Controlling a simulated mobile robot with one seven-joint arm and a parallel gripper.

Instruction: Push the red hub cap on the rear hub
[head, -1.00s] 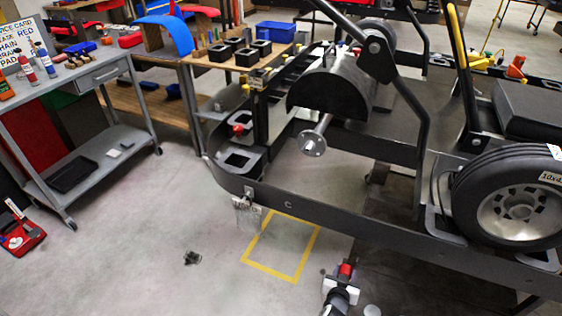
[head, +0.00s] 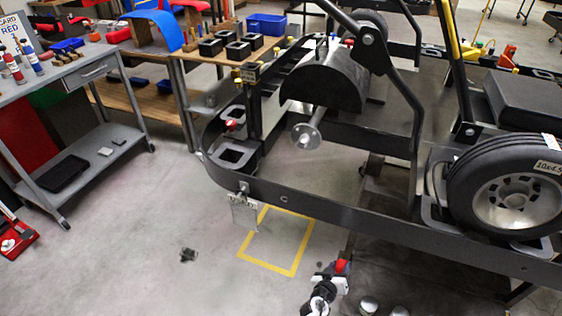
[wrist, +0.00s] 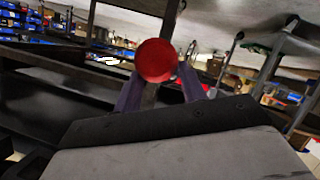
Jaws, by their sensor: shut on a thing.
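The red hub cap (wrist: 156,60) is held between the two fingers of my gripper (wrist: 160,88), its round face showing in the wrist view. In the head view my gripper (head: 335,272) is low in front of the kart frame, with the red cap (head: 341,266) at its tip. The rear hub (head: 305,135) is a bare metal flange on an axle end, below a black curved guard. My gripper is below and slightly right of it in the picture, clearly apart from it.
The black kart side rail (head: 330,214) runs between my gripper and the hub in the picture. A wheel with a tyre (head: 510,195) is mounted at the right. A grey trolley (head: 70,150) stands at left.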

